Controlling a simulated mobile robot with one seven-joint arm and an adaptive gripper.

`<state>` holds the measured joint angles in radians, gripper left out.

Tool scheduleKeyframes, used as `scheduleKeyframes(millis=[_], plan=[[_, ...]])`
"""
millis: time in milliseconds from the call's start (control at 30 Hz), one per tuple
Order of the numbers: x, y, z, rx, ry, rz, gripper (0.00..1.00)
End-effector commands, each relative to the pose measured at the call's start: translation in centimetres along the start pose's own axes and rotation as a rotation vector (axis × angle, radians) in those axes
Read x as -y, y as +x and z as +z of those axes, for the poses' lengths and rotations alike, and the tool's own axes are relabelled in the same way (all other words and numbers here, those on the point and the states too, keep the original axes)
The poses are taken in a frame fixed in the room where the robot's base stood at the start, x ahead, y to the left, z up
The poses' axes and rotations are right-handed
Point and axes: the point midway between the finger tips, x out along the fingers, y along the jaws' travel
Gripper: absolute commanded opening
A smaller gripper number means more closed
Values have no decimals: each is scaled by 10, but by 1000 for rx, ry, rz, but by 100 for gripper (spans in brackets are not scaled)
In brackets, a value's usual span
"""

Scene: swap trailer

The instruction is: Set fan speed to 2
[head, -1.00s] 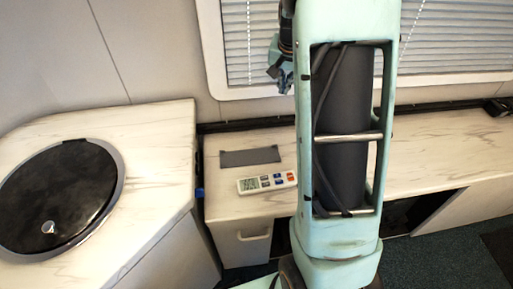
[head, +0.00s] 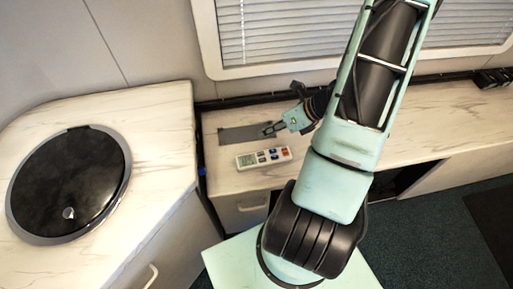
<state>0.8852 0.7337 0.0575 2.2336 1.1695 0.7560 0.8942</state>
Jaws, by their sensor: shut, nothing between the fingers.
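A white remote control (head: 263,157) with a small grey display and several coloured buttons lies flat on the marble-patterned counter (head: 228,183). My gripper (head: 268,129) is shut and empty. It shows just behind the remote in the picture, over the dark grey strip (head: 240,134). Its height above the counter is hard to judge, and I see no contact with the remote. The button labels and the display reading are too small to read. I cannot make out a fan in this view.
A round black lid (head: 68,180) with a grey rim sits on the left worktop. A window with blinds (head: 285,30) is behind the counter. A dark object (head: 492,78) stands at the far right back. The counter right of my arm is largely clear.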

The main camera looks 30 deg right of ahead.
Motion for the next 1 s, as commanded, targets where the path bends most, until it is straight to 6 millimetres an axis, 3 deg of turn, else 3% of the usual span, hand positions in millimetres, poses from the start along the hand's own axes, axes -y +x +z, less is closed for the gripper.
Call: scheduleKeyframes(millis=[233, 733, 1000], plan=[[-6, -3, 0, 74, 195, 4, 0], [-4, 0, -3, 76, 203, 4, 0], [6, 19, -17, 76, 204, 4, 0]])
